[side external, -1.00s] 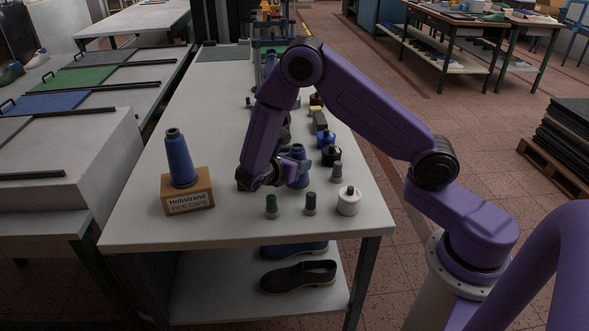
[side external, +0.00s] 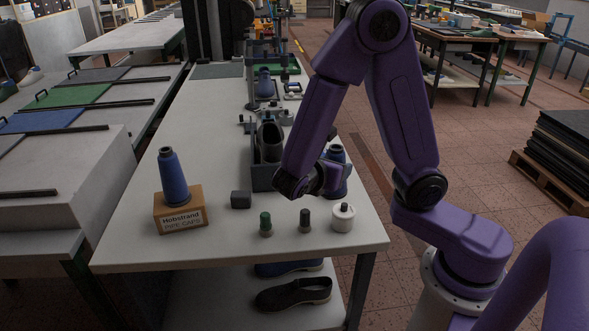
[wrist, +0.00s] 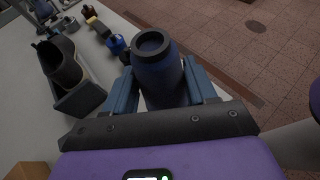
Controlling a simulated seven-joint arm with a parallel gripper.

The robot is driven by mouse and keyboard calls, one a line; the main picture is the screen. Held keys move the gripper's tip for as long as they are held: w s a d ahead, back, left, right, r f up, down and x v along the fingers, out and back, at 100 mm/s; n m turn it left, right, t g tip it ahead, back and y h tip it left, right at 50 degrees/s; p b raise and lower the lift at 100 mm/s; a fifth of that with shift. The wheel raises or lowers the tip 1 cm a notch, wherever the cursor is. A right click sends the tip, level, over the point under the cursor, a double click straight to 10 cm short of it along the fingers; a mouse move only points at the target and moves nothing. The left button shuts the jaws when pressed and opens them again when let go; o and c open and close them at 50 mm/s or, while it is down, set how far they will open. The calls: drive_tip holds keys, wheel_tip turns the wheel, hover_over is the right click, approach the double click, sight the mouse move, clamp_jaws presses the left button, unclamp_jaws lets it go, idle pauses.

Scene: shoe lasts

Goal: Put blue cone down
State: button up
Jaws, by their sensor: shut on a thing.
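My gripper (side external: 332,180) is shut on a blue cone (side external: 338,158) above the right side of the white table (side external: 200,246). In the wrist view the cone (wrist: 158,72) stands between the two blue fingers, its dark open top ring toward the camera. I cannot tell whether its base touches the table. A second blue cone (side external: 172,178) stands upright on a brown cardboard box (side external: 181,211) marked "Hobstrand pipe caps" at the table's left front.
A dark green spool (side external: 265,225), a grey spool (side external: 305,221) and a white jar (side external: 343,217) stand along the front. A grey block (side external: 241,199) and a holder with a dark shoe (side external: 270,143) lie left of my gripper. The table between box and block is clear.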

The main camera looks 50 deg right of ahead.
drive_tip(key=w+a+n+t+y, duration=0.15)
drive_tip(key=w+n+t, duration=0.25)
drive_tip(key=w, duration=0.8)
drive_tip(key=w+a+n+t+y, duration=0.1)
drive_tip(key=w+n+t+y, duration=0.15)
drive_tip(key=w, duration=0.95)
drive_tip(key=shift+n+t, duration=0.35)
drive_tip(key=shift+t, duration=0.1)
drive_tip(key=shift+w+f, duration=6.3)
drive_tip(key=shift+w, duration=0.2)
drive_tip(key=shift+f, duration=0.1)
drive_tip(key=o, duration=1.2)
